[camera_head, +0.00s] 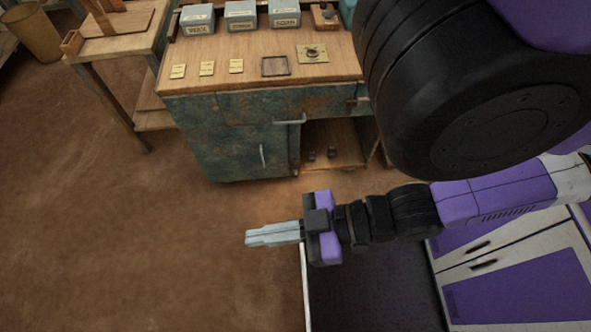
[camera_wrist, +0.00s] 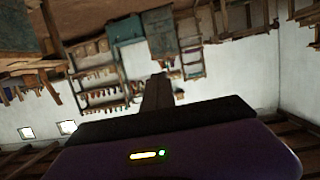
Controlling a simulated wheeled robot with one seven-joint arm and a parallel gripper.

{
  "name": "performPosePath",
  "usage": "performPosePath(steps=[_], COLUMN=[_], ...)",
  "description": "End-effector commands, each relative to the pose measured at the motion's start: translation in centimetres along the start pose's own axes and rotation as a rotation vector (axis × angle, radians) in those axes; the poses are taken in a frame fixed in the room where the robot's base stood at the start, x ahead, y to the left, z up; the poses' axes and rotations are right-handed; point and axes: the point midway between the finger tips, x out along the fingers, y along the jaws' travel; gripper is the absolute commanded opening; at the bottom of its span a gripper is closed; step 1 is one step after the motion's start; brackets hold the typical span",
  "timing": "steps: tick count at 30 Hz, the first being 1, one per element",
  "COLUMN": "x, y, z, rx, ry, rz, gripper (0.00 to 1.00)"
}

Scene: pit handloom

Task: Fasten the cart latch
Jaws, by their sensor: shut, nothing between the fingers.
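A worn green cart or cabinet (camera_head: 225,135) with a wooden top stands ahead in the head view. It has a drawer handle (camera_head: 289,121), a door handle (camera_head: 263,156) and an open compartment at its right. A square plate with a round dark fitting (camera_head: 312,53) lies on the top; I cannot tell whether it is the latch. No part is clearly a latch. My gripper (camera_head: 248,238) is shut and empty, pointing left, in front of the cabinet and apart from it. Its closed fingers (camera_wrist: 157,92) also show in the wrist view.
Grey labelled boxes (camera_head: 242,15), small yellow cards (camera_head: 207,68) and a shallow square tray (camera_head: 275,66) are on the cabinet top. A wooden side table (camera_head: 115,35) and a tan bin (camera_head: 32,30) stand at the left. The brown floor (camera_head: 120,240) is clear at the left.

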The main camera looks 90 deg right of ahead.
Motion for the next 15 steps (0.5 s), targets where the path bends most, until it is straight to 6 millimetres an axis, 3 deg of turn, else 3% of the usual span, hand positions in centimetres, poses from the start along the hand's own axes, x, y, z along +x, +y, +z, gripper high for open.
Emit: performPosePath(steps=[8, 15], x=[1.4, 4.9], y=[1.4, 5.6], z=[1.5, 3.7], rx=[0.021, 0.047], ry=[0.030, 0.123], rz=[0.082, 0.260], gripper=[0.00, 0.00])
